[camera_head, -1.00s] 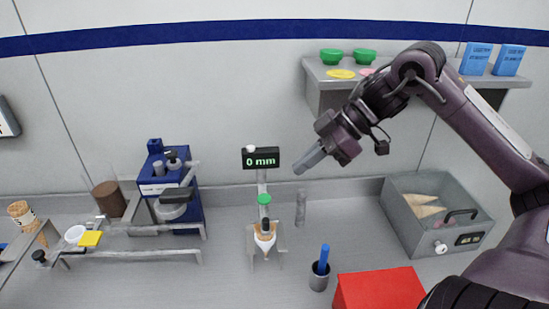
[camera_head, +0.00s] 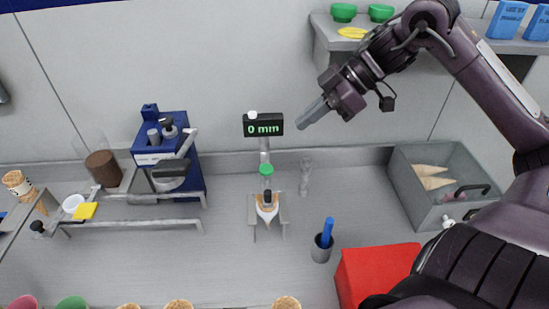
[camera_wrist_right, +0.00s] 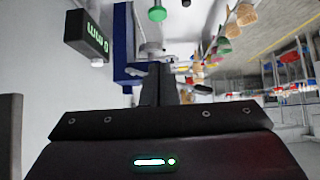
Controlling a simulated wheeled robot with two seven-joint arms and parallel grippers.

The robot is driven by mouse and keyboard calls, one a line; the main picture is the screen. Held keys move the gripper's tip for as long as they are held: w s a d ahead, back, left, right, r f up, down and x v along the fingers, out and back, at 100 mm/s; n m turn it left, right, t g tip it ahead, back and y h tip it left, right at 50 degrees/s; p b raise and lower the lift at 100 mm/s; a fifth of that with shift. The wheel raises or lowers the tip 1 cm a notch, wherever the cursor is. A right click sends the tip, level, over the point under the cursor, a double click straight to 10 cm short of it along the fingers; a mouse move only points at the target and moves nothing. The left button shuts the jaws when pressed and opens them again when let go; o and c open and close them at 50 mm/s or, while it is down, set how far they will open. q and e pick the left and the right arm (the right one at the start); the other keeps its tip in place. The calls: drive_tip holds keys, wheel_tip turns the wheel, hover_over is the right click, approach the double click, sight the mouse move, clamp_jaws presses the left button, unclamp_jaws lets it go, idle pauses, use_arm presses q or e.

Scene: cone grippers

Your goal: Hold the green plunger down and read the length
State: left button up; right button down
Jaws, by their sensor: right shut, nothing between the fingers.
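The green plunger (camera_head: 266,169) is a round green cap on top of a stand in the middle of the head view. Below it a cone (camera_head: 267,208) is held point down in the stand's bracket. The black display (camera_head: 263,124) above reads "0 mm" in green. My right gripper (camera_head: 301,124) is shut and empty, in the air to the right of the display and above the plunger's height, not touching either. In the right wrist view the shut fingers (camera_wrist_right: 160,84) point toward the scene, with the display (camera_wrist_right: 88,36) and the green plunger (camera_wrist_right: 157,13) beyond them. My left gripper is out of view.
A blue machine (camera_head: 170,155) stands at the left. A dark cup with a blue stick (camera_head: 323,242) and a red box (camera_head: 372,270) stand front right. A grey bin with cones (camera_head: 440,187) is at the right. A shelf (camera_head: 330,34) hangs above.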

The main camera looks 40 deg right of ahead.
drive_tip(key=shift+a+f, duration=0.55)
drive_tip(key=shift+f, duration=0.05)
drive_tip(key=p, duration=0.3)
hover_over(261, 169)
drive_tip(key=s+d, duration=0.2)
wheel_tip(261, 169, down, 5)
drive_tip(key=f, duration=0.3)
drive_tip(key=f+p, duration=0.1)
drive_tip(key=shift+w+d+f, duration=0.15)
drive_tip(key=shift+w+d, duration=0.1)
drive_tip(key=shift+d, duration=0.05)
